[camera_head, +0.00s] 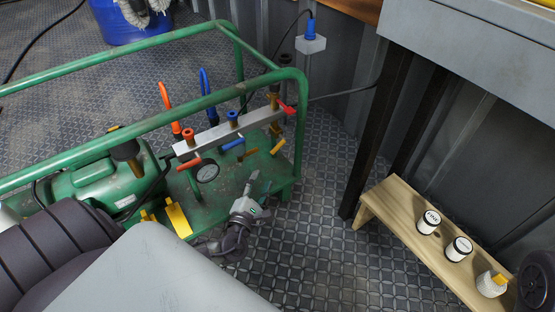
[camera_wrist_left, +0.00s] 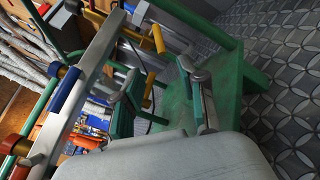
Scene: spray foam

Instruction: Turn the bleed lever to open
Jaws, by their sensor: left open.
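A green-framed machine carries a silver manifold bar (camera_head: 228,131) with coloured valve handles. A yellow handle (camera_head: 278,147) hangs below its right end, and a red handle (camera_head: 287,107) sits at that end. A blue handle (camera_head: 233,144) and an orange handle (camera_head: 189,164) are farther left. I cannot tell which is the bleed lever. My left gripper (camera_head: 258,186) is open and empty, low in front of the manifold and apart from the handles. In the left wrist view, the manifold (camera_wrist_left: 88,83) runs diagonally and a yellow handle (camera_wrist_left: 158,39) shows above the fingers. My right gripper is out of view.
A pressure gauge (camera_head: 207,171) and a yellow part (camera_head: 178,219) are close by. A wooden bench (camera_head: 410,240) with small containers stands right. Patterned floor (camera_head: 325,210) between is clear.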

